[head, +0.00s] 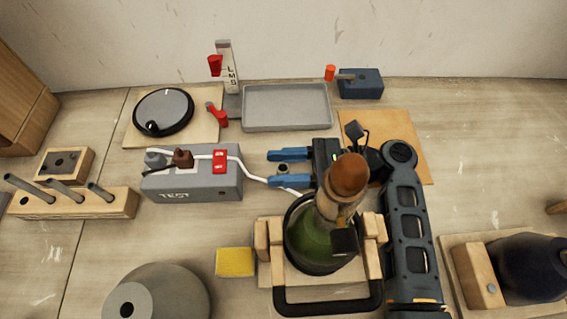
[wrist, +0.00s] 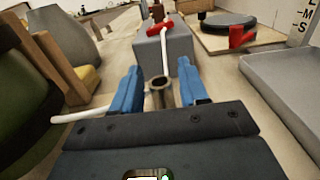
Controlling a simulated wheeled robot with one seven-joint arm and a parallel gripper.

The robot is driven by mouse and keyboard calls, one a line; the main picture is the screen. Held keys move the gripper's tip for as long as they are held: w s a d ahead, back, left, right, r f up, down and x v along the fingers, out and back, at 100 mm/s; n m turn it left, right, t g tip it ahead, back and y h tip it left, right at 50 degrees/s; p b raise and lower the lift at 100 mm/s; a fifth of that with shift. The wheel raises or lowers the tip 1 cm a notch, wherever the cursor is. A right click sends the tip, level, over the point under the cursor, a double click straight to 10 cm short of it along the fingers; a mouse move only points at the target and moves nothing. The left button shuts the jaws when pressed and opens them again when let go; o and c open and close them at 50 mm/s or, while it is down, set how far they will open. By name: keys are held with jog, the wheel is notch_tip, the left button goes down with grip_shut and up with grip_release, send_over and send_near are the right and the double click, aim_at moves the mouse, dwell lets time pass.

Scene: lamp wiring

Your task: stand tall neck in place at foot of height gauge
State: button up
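The height gauge (head: 229,68) stands upright at the back by the wall, marked L, M, S, with a red slider. Its foot area is beside a grey tray. My gripper (head: 286,168) reaches left over the table, its blue fingers open. A short-looking metal tube end (head: 283,168) shows between the fingers; in the wrist view this open-topped tube (wrist: 161,92) has a small gap on either side. Its lower part is hidden, so its length is unclear. Several grey rods, including a long one (head: 30,188), stand in a wooden rack (head: 115,205) at left.
A grey TEST box (head: 192,176) with a white cable stands left of my gripper. A grey tray (head: 287,108) and a red clamp (head: 217,116) are near the gauge. A green bottle-like lamp body (head: 318,245) in a wooden cradle and a yellow block (head: 235,262) are in front.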

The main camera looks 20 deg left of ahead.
jog(key=shift+o, duration=1.1)
